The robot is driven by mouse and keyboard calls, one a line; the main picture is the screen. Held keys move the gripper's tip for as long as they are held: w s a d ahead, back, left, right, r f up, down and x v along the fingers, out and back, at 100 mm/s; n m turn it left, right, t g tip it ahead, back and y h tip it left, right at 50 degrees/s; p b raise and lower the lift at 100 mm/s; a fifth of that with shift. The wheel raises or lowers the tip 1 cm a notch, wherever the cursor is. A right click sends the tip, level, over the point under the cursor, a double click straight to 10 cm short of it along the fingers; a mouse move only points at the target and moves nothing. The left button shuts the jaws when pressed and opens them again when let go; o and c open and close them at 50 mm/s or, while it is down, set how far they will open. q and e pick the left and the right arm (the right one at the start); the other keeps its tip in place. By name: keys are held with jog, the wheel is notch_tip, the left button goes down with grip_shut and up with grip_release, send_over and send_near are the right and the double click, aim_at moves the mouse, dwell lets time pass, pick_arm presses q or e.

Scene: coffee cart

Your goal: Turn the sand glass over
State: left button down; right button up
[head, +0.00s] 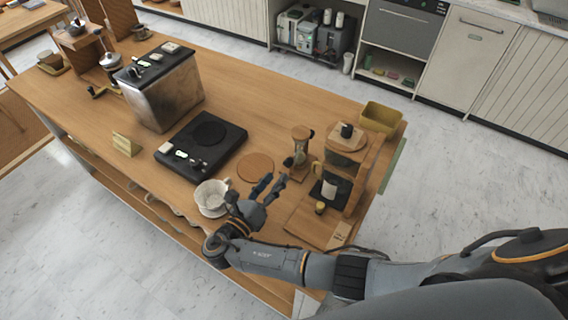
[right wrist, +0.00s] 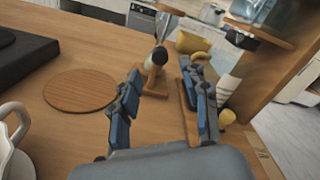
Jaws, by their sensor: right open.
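The sand glass (head: 299,151) stands upright on the wooden counter, with a round wooden top, a pale glass body and a dark knob at its side. In the right wrist view the sand glass (right wrist: 157,66) shows ahead, between the lines of my two fingers. My right gripper (head: 273,183) is open and empty above the counter, apart from the sand glass and on its near-left side. The right wrist view also shows both spread blue-padded fingers (right wrist: 162,78). My left gripper is not in view.
A round wooden coaster (head: 256,166) lies left of the sand glass. A white dripper cup (head: 211,196) stands beside my right gripper. A wooden stand (head: 357,180) with a dark mat is close on the right. A black scale (head: 202,145) and yellow bin (head: 380,118) are nearby.

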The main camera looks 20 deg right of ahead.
aim_at(286, 165)
jog(key=x, duration=0.4)
jog(key=shift+w+d+p, duration=0.2)
jog(key=shift+p, duration=0.15)
jog(key=shift+w+d, duration=0.3)
jog(key=shift+d, duration=0.1)
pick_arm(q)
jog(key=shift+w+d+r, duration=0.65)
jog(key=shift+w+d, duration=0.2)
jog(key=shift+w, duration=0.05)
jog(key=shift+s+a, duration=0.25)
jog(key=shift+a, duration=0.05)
pick_arm(e)
grip_shut()
